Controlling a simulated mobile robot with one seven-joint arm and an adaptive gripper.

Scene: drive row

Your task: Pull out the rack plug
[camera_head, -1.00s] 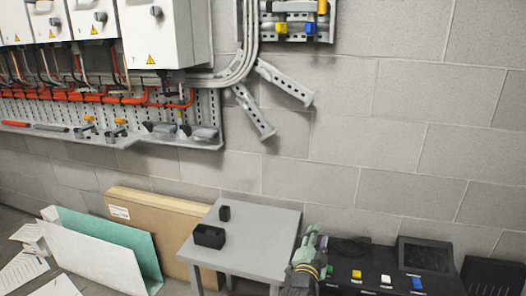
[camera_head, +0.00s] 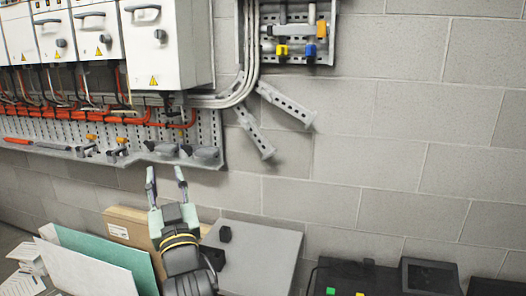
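My gripper (camera_head: 165,171) points up at the wall, its two fingers apart with nothing between them. It shows in front of the strip of wall below the perforated rack (camera_head: 138,156), near that rack's lower edge. Grey connector-like pieces (camera_head: 165,149) and (camera_head: 206,154) sit at the right end of the rack, above and to the right of my fingertips. I cannot tell which of these is the rack plug. My gripper does not visibly touch any of them.
White electrical cabinets (camera_head: 161,50) with orange cables hang above the rack. A small grey table (camera_head: 262,255) with a black block (camera_head: 225,234) stands below, right of my arm. Boards (camera_head: 95,245) lean at the left. A black panel (camera_head: 430,277) stands at bottom right.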

